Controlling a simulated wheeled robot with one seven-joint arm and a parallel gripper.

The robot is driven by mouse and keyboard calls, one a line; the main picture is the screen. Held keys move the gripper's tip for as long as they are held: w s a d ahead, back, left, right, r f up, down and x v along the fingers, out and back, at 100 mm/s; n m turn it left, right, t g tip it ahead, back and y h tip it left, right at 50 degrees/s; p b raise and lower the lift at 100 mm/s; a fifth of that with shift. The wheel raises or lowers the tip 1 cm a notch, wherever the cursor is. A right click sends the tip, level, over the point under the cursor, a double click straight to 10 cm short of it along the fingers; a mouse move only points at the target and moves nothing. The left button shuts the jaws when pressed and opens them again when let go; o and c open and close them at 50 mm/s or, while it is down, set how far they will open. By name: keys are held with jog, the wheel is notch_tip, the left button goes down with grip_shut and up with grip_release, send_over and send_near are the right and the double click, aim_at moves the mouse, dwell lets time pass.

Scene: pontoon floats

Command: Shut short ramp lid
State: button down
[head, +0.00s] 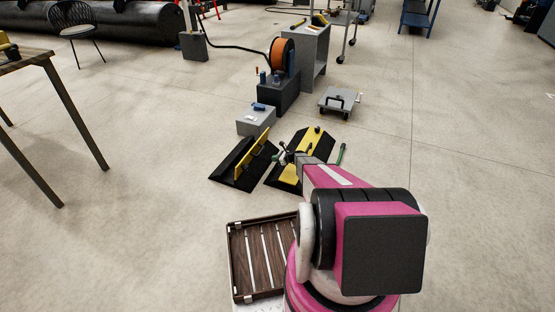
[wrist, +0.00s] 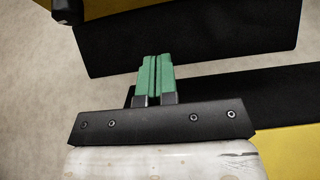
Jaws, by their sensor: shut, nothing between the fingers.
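Two black-and-yellow cable ramps lie on the floor in the head view. The left ramp (head: 231,172) looks shorter and has its yellow lid (head: 259,153) raised on edge. The right ramp (head: 279,178) has a yellow band along its middle and lies partly behind my arm. My gripper (head: 284,154) is between the two ramps, near the raised lid. In the wrist view its green fingers (wrist: 153,76) are shut together and empty. A black ramp face (wrist: 190,38) with yellow at its top edge lies ahead of them. Contact cannot be told.
A grey box (head: 256,120) stands just behind the ramps, with a dark block and orange reel (head: 283,55) beyond. A green-handled object (head: 341,154) lies right of the right ramp. A low grey trolley (head: 339,102) stands farther back. Floor to the right is clear.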

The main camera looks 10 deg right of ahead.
jog(key=w+a, duration=0.5)
jog(key=a, duration=0.1)
jog(key=shift+a+f, duration=0.35)
jog(key=shift+a, duration=0.05)
jog(key=shift+w+a+r, duration=0.1)
